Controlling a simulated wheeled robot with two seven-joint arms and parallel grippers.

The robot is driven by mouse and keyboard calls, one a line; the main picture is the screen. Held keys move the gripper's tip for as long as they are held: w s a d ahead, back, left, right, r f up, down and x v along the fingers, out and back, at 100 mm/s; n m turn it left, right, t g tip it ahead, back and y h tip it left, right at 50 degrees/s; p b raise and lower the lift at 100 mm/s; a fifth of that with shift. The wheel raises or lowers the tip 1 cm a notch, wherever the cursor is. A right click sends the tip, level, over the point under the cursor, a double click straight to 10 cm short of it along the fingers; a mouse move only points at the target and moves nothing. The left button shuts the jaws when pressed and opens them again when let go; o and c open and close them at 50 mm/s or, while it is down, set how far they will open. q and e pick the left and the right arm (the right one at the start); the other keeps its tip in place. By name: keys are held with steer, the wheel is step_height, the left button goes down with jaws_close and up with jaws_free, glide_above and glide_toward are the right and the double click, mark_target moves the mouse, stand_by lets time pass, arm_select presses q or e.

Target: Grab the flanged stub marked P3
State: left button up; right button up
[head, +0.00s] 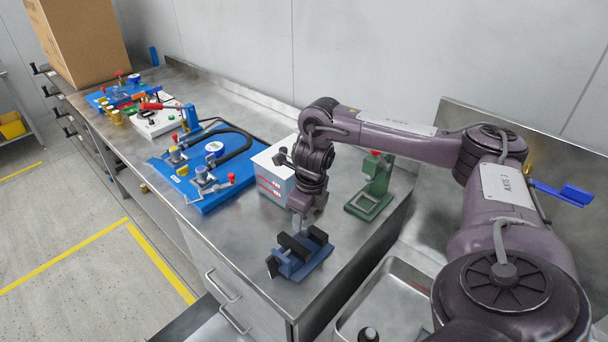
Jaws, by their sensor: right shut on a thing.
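My right gripper (298,218) points down just above a blue holder with black blocks (300,254) near the front of the steel bench. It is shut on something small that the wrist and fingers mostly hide. I cannot make out its shape, and no P3 mark is readable in the head view. I cannot tell whether the held thing touches the blue holder. My left gripper is not in view.
A white box with red marks (272,178) and a green stand (370,203) are close to the right wrist. Blue pump boards (212,191) with hoses and valves line the bench to the left. A steel sink (392,300) is at the lower right.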

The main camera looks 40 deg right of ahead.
step_height(320, 180, up, 16)
steer(key=p, duration=1)
steer(key=shift+r+p, duration=0.15)
steer(key=shift+p, duration=0.15)
